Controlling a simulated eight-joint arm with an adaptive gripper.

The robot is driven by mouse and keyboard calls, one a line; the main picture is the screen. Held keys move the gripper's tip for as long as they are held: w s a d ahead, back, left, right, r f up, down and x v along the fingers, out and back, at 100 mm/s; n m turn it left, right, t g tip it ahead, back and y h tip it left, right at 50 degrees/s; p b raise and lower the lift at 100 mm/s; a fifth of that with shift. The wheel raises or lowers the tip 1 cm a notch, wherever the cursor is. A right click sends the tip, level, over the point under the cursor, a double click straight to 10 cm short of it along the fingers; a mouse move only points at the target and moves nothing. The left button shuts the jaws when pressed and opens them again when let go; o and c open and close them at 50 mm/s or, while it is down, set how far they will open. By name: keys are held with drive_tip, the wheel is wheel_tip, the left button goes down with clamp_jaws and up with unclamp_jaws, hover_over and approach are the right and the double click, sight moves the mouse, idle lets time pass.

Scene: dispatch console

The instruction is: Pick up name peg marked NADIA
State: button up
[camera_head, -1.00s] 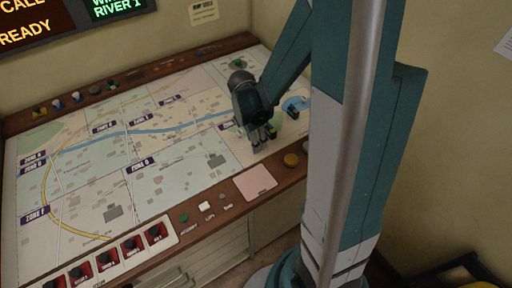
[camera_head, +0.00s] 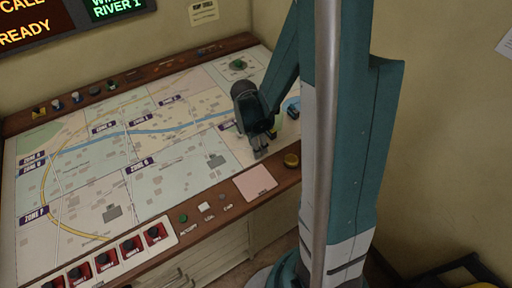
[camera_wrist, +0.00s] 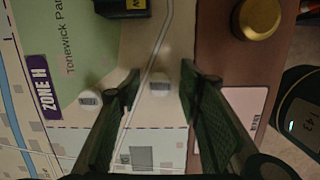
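My gripper (camera_head: 260,150) is low over the right end of the map console in the head view. In the wrist view my gripper (camera_wrist: 160,72) is open, its two green fingers spread apart. A small white peg (camera_wrist: 159,85) with a dark label lies between the fingertips, apart from both. A second white peg (camera_wrist: 90,103) with a dark label is outside the left finger. The labels are too small to read, so I cannot tell which peg is marked NADIA. The pegs cannot be made out in the head view.
A dark block with yellow lettering (camera_wrist: 122,6) sits above the pegs in the wrist view. A brass knob (camera_wrist: 258,16) and a pink pad (camera_wrist: 245,108) are on the brown wooden edge (camera_head: 220,212). The map (camera_head: 160,155) left of my gripper is largely clear.

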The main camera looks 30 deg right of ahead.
drive_tip(key=shift+c, duration=0.2)
drive_tip(key=c, duration=0.7)
drive_tip(key=shift+c, duration=0.2)
drive_tip(key=shift+r, duration=0.15)
drive_tip(key=shift+r+p, duration=0.65)
drive_tip(key=shift+r, duration=4.2)
